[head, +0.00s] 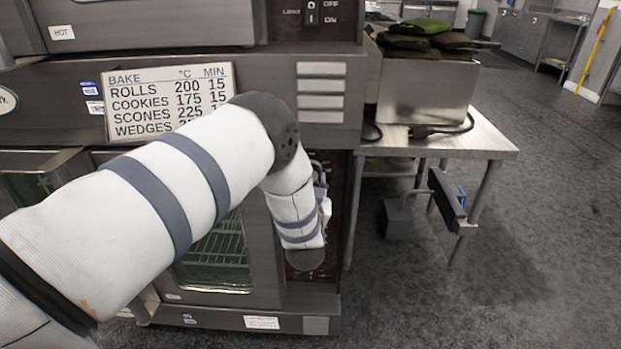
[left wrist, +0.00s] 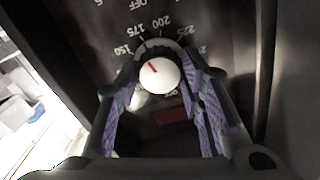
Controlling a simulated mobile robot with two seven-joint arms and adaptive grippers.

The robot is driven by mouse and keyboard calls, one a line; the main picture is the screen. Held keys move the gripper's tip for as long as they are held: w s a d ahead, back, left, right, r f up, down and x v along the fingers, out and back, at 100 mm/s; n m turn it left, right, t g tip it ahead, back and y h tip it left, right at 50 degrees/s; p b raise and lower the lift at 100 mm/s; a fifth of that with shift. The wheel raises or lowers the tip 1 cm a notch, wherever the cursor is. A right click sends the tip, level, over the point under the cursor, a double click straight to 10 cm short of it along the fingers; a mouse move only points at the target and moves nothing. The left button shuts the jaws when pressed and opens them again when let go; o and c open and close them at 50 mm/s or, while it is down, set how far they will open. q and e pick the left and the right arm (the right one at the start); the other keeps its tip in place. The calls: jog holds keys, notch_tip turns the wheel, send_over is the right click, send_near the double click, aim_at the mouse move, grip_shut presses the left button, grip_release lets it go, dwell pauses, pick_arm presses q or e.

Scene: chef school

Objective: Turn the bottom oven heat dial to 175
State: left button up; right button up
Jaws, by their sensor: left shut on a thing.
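The bottom oven heat dial (left wrist: 158,78) is a round white knob with a short red mark, seen in the left wrist view. The printed scale around it reads 150, 175, 200 and 225. The red mark leans up and left, roughly toward 175. My left gripper (left wrist: 160,72) is shut on the dial, with a purple-padded finger on each side. In the head view my left arm hides the dial and most of the gripper. The lower oven (head: 215,262) has a glass door showing racks. My right gripper is not in view.
A bake chart (head: 170,95) on the oven lists cookies at 175. A steel table (head: 455,146) to the right carries a metal box (head: 428,92) with dark and green cloths on it and a black cable. Open floor (head: 540,250) lies at right.

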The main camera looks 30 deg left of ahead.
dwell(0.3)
pick_arm(q)
jog(key=o, duration=1.2)
jog(key=shift+c, duration=0.2)
jog(key=v, duration=1.2)
jog(key=shift+s, duration=0.1)
